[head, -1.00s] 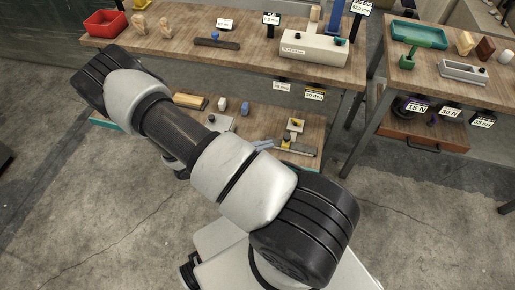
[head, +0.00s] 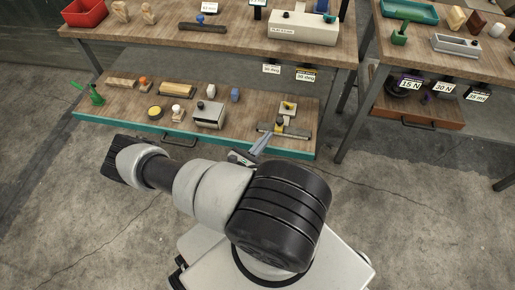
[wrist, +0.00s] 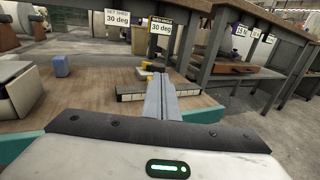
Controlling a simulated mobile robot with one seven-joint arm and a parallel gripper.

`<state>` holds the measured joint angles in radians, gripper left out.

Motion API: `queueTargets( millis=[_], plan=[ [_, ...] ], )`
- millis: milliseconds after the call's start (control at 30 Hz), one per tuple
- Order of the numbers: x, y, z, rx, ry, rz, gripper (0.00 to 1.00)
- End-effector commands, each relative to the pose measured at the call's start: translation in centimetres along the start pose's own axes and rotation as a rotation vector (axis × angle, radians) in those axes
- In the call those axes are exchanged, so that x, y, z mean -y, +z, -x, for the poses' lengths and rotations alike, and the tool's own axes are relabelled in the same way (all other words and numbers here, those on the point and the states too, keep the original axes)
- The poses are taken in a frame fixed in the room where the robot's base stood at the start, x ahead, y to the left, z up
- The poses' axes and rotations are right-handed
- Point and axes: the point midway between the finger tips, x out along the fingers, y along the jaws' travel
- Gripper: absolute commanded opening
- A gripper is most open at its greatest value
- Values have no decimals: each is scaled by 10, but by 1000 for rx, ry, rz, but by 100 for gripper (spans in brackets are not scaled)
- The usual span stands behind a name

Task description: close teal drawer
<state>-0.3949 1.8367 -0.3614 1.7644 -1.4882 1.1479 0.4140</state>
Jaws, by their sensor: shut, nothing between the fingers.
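My arm partly hides the floor before the drawer.
A grey block with a black knob (head: 209,115) and a grey gauge with a yellow part (head: 284,130) sit in the drawer. The left bench top (head: 160,37) is above it. A wooden drawer (head: 418,110) is under the right bench. Concrete floor is open in front.

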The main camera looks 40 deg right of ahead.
Motion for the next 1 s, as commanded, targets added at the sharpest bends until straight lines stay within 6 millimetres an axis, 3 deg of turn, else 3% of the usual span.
queueTargets(
  millis=[100, 333, 1000],
  plan=[
    [1, -1, -24, 2, -3, 0, 0],
    [1, 0, -51, 1, -2, 0, 0],
    [-4, 0, -56, 1, -1, -2, 0]
  ],
)
